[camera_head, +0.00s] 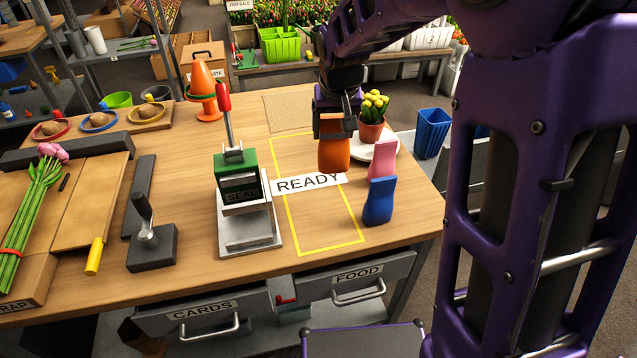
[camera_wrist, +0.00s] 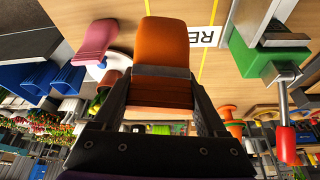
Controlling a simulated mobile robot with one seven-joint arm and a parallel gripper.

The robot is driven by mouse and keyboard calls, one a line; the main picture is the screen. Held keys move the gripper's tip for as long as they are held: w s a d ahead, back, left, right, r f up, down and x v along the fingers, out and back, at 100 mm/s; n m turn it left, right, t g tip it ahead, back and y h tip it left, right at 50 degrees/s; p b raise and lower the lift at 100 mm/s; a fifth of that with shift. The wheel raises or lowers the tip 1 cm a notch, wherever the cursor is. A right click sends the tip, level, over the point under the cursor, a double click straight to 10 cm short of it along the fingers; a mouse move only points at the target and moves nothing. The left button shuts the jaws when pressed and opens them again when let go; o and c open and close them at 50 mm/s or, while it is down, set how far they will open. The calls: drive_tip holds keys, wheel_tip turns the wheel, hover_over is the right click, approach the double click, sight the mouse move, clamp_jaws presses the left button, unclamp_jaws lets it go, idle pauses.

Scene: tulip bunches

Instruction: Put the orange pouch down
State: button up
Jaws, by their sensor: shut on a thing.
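The orange pouch (camera_head: 333,155) is between the fingers of my gripper (camera_head: 336,125), at the far right part of the yellow-outlined READY area (camera_head: 310,183). In the wrist view the orange pouch (camera_wrist: 165,48) fills the space between the fingers of my gripper (camera_wrist: 163,85), which is shut on it. I cannot tell whether its lower end touches the table. A pink pouch (camera_head: 381,160) and a blue pouch (camera_head: 379,200) stand upright on the table to its right, outside or at the yellow line.
A green and grey sealing press (camera_head: 240,195) stands left of the READY area. A potted yellow plant (camera_head: 371,118) on a white plate is behind the pouches. An orange cone (camera_head: 203,90) stands farther back left. The front of the READY area is clear.

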drive_tip(key=a+f+n+y+b, duration=0.1)
drive_tip(key=a+f+n+b, duration=0.1)
drive_tip(key=f, duration=0.9)
drive_tip(key=shift+w+a+f+b, duration=0.35)
drive_tip(key=shift+a+b, duration=0.4)
drive_tip(key=shift+a, duration=0.2)
drive_tip(key=shift+f, duration=0.1)
drive_tip(key=o, duration=1.5)
drive_tip(key=p+v, duration=0.2)
drive_tip(key=v, duration=1)
